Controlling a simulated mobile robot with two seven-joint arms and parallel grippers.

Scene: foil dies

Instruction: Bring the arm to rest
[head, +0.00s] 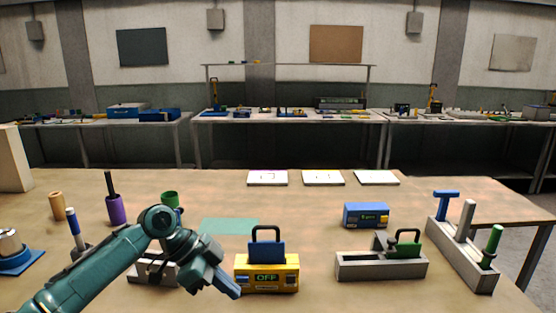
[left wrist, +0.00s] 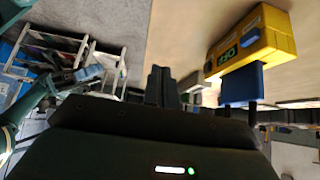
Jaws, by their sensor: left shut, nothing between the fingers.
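My left arm comes in from the lower left in the head view. Its gripper (head: 232,288) is low over the front of the table, just left of the yellow box (head: 267,283) marked OFF. The fingers look shut with nothing between them. In the left wrist view the closed fingers (left wrist: 162,86) point away from the camera, and the yellow box (left wrist: 250,43) shows tilted at upper right, apart from them. A teal arm with a bluish end, seemingly my right gripper (left wrist: 88,73), shows at the left of the wrist view; its fingers are too small to judge.
A grey holder (head: 380,266) with a green-handled piece and a grey rack (head: 462,262) with upright pieces stand right. A blue box (head: 366,214) sits behind. A purple cup (head: 116,210) and green cup (head: 170,198) stand left. The table centre around the green mat (head: 229,226) is clear.

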